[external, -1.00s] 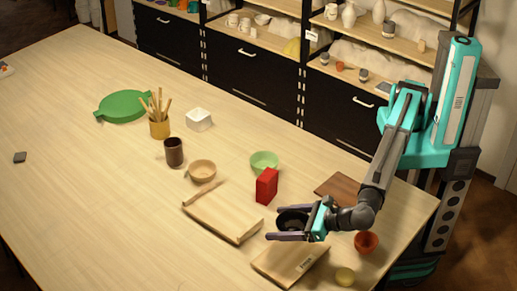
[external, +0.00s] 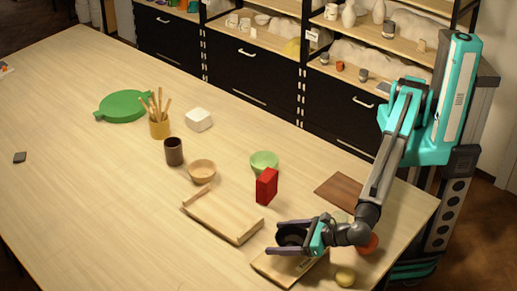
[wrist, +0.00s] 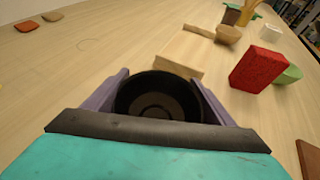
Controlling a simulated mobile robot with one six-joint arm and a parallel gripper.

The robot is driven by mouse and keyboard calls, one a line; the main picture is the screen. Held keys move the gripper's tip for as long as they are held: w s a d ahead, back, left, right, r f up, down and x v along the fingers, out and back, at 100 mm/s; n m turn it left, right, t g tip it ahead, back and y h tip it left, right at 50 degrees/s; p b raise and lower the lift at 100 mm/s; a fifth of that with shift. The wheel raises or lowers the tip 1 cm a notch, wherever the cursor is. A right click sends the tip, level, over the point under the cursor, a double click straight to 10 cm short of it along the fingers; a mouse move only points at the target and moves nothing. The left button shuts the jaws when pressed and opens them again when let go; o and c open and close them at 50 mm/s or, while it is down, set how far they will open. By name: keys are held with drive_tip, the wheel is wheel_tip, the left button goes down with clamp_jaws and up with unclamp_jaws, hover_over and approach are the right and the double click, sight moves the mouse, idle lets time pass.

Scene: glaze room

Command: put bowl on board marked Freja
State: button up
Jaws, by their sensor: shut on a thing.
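A dark, near-black bowl (external: 291,238) is held upright between the fingers of my gripper (external: 277,237). In the wrist view the bowl (wrist: 160,84) sits between both fingers, its open top and inner rings showing. In the external view they are over the back part of a light wooden board (external: 276,269) with a small label. The label is partly hidden and too small to read. I cannot tell whether the bowl touches this board. Another light board (external: 212,218) lies to the left, and a dark brown board (external: 341,188) behind to the right. No name is legible.
A red box (external: 266,186) stands behind my gripper, near a green bowl (external: 264,160) and a tan bowl (external: 201,171). The table's left part is mostly clear.

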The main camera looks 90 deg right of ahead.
drive_tip(key=shift+f, duration=1.25)
drive_tip(key=shift+f, duration=0.1)
drive_tip(key=o, duration=1.2)
drive_tip(key=shift+c, duration=0.2)
drive_tip(key=b+v, duration=0.2)
drive_tip(key=v, duration=1)
drive_tip(key=shift+d+r, duration=0.1)
drive_tip(key=shift+r, duration=0.1)
